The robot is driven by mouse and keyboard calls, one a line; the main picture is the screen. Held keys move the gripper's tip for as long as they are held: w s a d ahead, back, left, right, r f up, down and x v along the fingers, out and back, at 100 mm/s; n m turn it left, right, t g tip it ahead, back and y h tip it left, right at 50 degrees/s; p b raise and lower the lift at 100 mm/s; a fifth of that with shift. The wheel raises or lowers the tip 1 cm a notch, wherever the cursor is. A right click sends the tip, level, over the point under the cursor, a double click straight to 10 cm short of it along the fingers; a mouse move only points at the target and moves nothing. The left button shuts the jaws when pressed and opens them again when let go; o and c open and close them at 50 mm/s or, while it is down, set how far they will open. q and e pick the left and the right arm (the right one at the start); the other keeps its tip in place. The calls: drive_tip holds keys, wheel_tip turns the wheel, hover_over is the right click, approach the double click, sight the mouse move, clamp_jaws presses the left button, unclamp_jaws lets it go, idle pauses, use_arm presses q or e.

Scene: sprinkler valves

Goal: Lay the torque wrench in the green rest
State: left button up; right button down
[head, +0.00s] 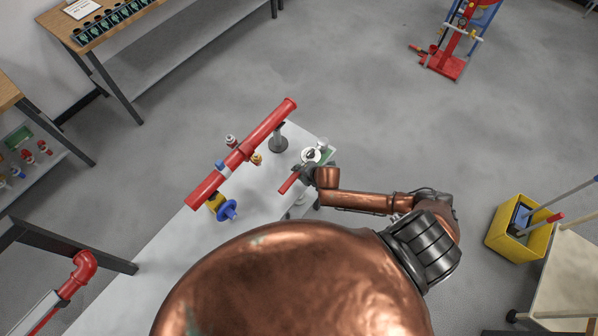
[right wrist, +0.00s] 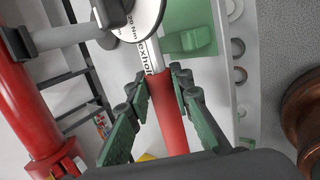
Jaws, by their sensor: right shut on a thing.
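The torque wrench has a red handle (head: 289,182) and a round white dial (head: 311,155). In the right wrist view its red grip (right wrist: 170,118) runs between the fingers, with the metal shaft and dial (right wrist: 138,12) beyond. My right gripper (head: 308,174) is shut on the handle, near the table's right end; its green finger pads show in the right wrist view (right wrist: 162,88). The green rest (head: 329,153) is beside the dial, partly hidden by it. In the right wrist view the green rest (right wrist: 192,38) lies right of the shaft; I cannot tell whether they touch. My left gripper is out of view.
A thick red pipe (head: 245,150) with blue and orange valve parts stands above the white table (head: 175,235), left of my gripper. A dark round stand (head: 278,143) is near its upper end. A yellow bin (head: 517,240) stands on the floor at right.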

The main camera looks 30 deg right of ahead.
drive_tip(key=shift+w+f+b, duration=0.1)
drive_tip(key=shift+f+b, duration=0.55)
drive_tip(key=shift+f, duration=0.3)
drive_tip(key=c, duration=1.7)
unclamp_jaws()
drive_tip(key=shift+o, duration=0.4)
drive_tip(key=shift+s+f, duration=0.15)
drive_tip(key=shift+s, duration=0.05)
drive_tip(key=v, duration=1.2)
drive_tip(key=shift+w+a, duration=0.1)
